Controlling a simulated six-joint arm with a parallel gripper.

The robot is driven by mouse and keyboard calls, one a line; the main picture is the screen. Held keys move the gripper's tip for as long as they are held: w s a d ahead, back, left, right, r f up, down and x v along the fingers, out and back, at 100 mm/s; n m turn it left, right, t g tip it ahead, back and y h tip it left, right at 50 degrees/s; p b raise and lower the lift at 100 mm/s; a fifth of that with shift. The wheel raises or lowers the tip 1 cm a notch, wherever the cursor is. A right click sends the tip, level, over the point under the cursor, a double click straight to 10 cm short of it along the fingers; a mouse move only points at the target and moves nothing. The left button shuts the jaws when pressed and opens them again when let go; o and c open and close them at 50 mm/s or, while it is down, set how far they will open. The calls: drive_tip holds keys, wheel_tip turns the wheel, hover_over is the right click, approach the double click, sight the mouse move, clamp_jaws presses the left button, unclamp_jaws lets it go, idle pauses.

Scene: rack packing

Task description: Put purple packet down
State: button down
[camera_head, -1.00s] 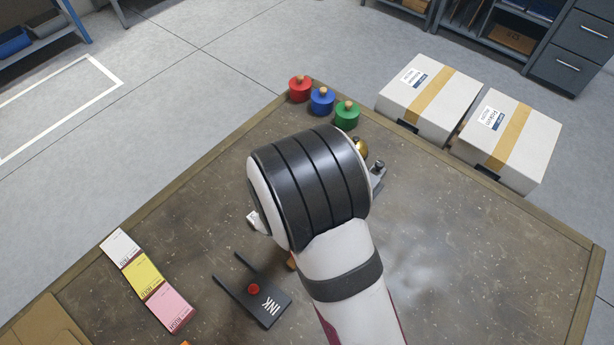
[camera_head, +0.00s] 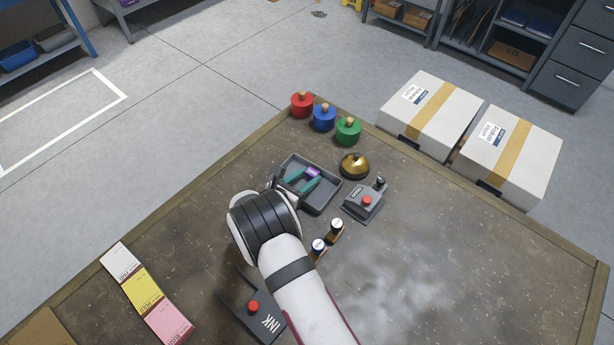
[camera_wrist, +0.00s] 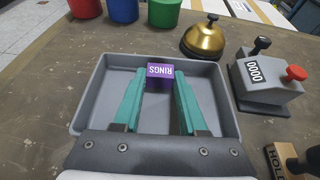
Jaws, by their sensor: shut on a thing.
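The purple packet (camera_wrist: 160,77), marked "RINGS", is between the green fingertips of my gripper (camera_wrist: 158,95) in the wrist view. My gripper is shut on it. The packet is over or in the grey tray (camera_wrist: 85,110); I cannot tell whether it touches the tray floor. In the head view the purple packet (camera_head: 313,172) and my gripper's green fingers (camera_head: 303,181) show inside the outline of the grey tray (camera_head: 322,208). My wrist hides the tray's near left part there.
A brass bell (camera_head: 354,165) and a grey counter device with a red knob (camera_head: 364,204) stand right of the tray. Red (camera_head: 302,105), blue (camera_head: 324,117) and green (camera_head: 348,131) pots stand behind it. Two stamps (camera_head: 318,247) stand near my arm.

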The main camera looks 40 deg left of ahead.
drive_tip(key=shift+c, duration=2.3)
unclamp_jaws()
drive_tip(key=shift+f, duration=0.1)
